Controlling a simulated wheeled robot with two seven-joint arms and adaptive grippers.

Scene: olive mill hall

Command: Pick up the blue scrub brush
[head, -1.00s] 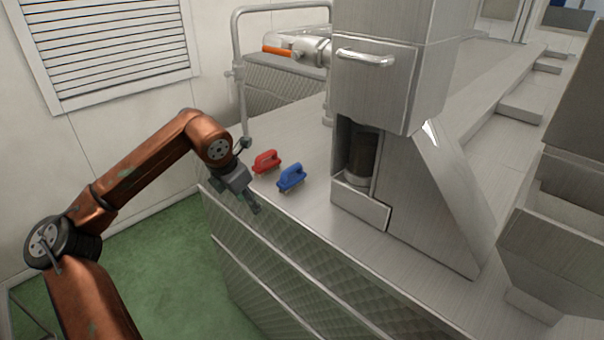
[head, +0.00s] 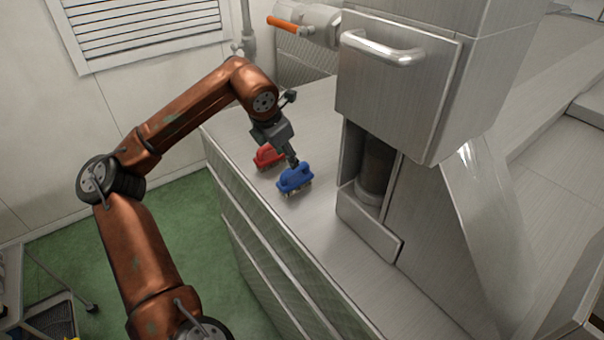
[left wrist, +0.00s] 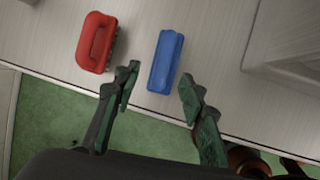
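The blue scrub brush (head: 294,179) rests on the steel counter near its edge, and it also shows in the left wrist view (left wrist: 165,62). My left gripper (head: 293,161) is above it in the head view. In the left wrist view the two fingers (left wrist: 159,80) are spread, with the lower end of the blue brush between their tips. Nothing shows gripped; I cannot tell whether the fingers touch the brush. My right gripper is not in view.
A red scrub brush (head: 268,155) lies just left of the blue one, and it also shows in the left wrist view (left wrist: 97,42). A steel machine (head: 400,90) with a handle stands to the right. The counter (head: 315,225) in front of the brushes is bare.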

